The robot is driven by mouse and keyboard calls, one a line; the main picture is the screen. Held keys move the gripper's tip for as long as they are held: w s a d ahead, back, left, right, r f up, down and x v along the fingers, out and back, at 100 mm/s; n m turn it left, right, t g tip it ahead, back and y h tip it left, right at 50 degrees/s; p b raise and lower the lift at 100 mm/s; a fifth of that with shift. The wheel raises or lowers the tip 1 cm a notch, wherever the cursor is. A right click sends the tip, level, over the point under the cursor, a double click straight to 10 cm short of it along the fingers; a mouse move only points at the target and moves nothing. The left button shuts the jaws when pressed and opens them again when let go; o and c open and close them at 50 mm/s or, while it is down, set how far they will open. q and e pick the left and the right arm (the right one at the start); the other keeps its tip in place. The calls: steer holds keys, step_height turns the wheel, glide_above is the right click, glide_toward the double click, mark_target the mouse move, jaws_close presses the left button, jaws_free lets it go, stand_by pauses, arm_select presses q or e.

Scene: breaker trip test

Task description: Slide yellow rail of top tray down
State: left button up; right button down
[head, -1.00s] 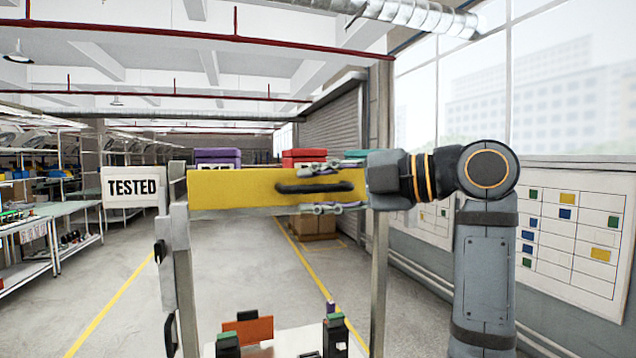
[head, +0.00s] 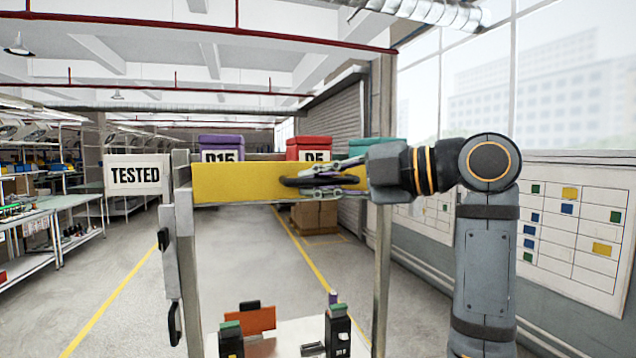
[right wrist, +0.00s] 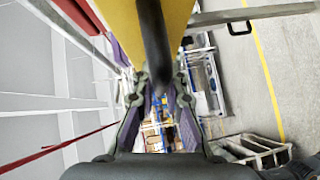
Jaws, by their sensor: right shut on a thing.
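The yellow rail (head: 235,184) spans the frame of the rack, level, in front of the boxes on the top tray. It has a black handle (head: 290,182) at its right part. My right gripper (head: 310,181) comes from the right and is shut on the handle; its fingers lie above and below it. In the right wrist view the handle (right wrist: 153,40) runs between the fingers, with the yellow rail (right wrist: 118,18) behind it. A purple box (head: 221,142) marked D15, a red box (head: 309,142) marked D5 and a green box (head: 375,143) show above the rail. My left gripper is not seen.
A TESTED sign (head: 138,175) stands at the rack's left post (head: 183,250). Below, a white surface (head: 285,338) carries an orange plate (head: 257,320) and dark upright parts (head: 338,332). Workbenches stand at the left; a wall board (head: 572,240) is at the right.

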step_height(320, 180, down, 5)
steer(key=b, duration=0.3)
steer(key=shift+r, duration=0.15)
steer(key=c, duration=1.8)
jaws_free()
steer(key=o, duration=0.4)
steer(key=shift+d, duration=0.3)
steer(key=shift+o, duration=0.2)
steer(key=v, duration=1.2)
steer(key=shift+a+r, duration=0.1)
